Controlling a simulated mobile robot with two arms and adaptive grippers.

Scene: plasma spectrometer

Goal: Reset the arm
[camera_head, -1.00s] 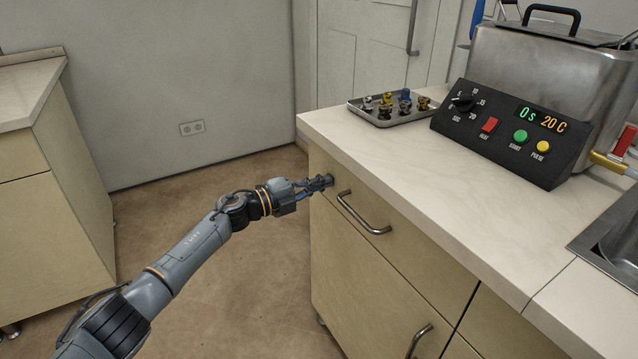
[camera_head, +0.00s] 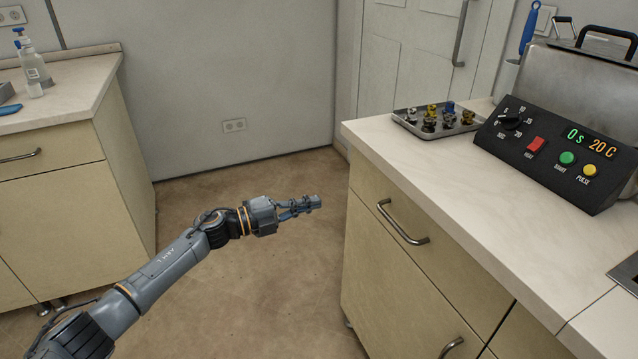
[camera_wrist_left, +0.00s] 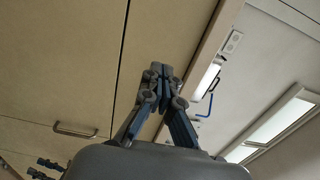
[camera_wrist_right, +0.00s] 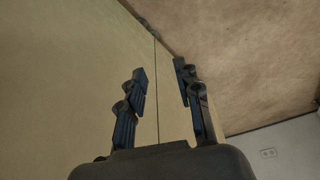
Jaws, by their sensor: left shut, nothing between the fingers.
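My left arm reaches in from the lower left of the head view. Its gripper (camera_head: 312,202) points right and is shut and empty, in the air over the brown floor, left of the cabinet. In the left wrist view the fingertips of this gripper (camera_wrist_left: 159,72) meet, with nothing held. My right gripper is outside the head view. In the right wrist view its fingers (camera_wrist_right: 163,80) stand apart with an empty gap between them, in front of a beige panel.
The cabinet (camera_head: 390,275) has a drawer handle (camera_head: 403,225) close to the left gripper. On its counter stand a tray (camera_head: 407,121) with several small parts and a control box (camera_head: 550,155) beside a steel tank. Another counter (camera_head: 75,85) stands at left. Open floor (camera_head: 250,310) lies between.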

